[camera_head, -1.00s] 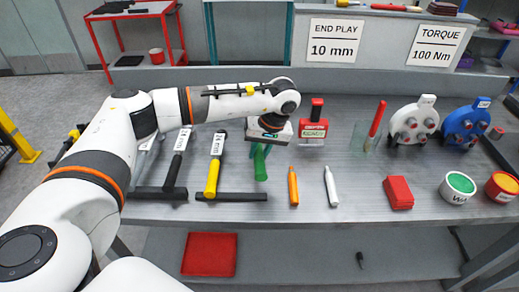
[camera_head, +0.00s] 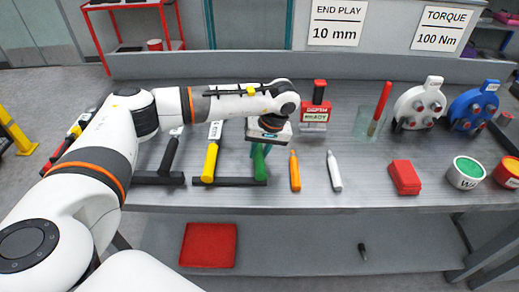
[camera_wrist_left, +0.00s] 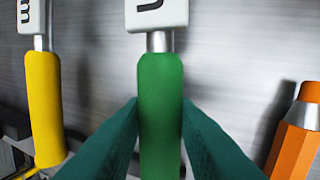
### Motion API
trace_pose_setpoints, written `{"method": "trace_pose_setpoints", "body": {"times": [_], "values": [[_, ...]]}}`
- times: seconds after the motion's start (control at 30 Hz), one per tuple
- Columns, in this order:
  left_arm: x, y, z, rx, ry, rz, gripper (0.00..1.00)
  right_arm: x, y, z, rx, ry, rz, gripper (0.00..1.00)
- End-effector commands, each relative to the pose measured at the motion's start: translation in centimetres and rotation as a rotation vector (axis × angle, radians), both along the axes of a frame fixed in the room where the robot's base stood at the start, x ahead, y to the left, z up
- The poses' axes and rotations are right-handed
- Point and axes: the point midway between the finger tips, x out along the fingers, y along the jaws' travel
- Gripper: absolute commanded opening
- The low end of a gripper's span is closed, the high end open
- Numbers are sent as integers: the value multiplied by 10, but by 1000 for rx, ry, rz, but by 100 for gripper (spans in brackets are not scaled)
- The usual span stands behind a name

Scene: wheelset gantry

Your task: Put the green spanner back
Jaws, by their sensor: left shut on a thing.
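The green spanner (camera_head: 260,163) is in my left gripper (camera_head: 265,150), at the right end of a black rail (camera_head: 229,182) on the bench. The gripper's arm covers the spanner's upper part in the head view. In the left wrist view, the green handle (camera_wrist_left: 160,85) stands between the two teal fingers (camera_wrist_left: 160,118), which are shut on it; its white label and part of the metal shank show above. The handle's lower end overlaps the rail in the head view; whether it touches the rail I cannot tell. My right gripper is not in view.
A yellow-handled spanner (camera_head: 210,163) rests at the same rail, left of the green one. An orange marker (camera_head: 295,171) and a white marker (camera_head: 333,171) lie close on the right. A red depth gauge (camera_head: 315,110) stands behind them.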

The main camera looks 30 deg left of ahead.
Motion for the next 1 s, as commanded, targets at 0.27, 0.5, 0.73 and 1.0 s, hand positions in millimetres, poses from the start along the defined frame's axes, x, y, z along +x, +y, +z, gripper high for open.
{"method": "trace_pose_setpoints", "body": {"times": [0.27, 0.5, 0.73, 1.0], "values": [[0, 0, -4, 0, -2, 1, 0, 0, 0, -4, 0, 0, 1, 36], [0, 0, -7, 0, -1, 0, 30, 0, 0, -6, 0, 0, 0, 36], [0, 0, -8, 0, 0, 0, 50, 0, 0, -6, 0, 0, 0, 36], [1, -2, -3, -2, -1, 0, 50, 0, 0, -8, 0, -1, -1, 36]]}}
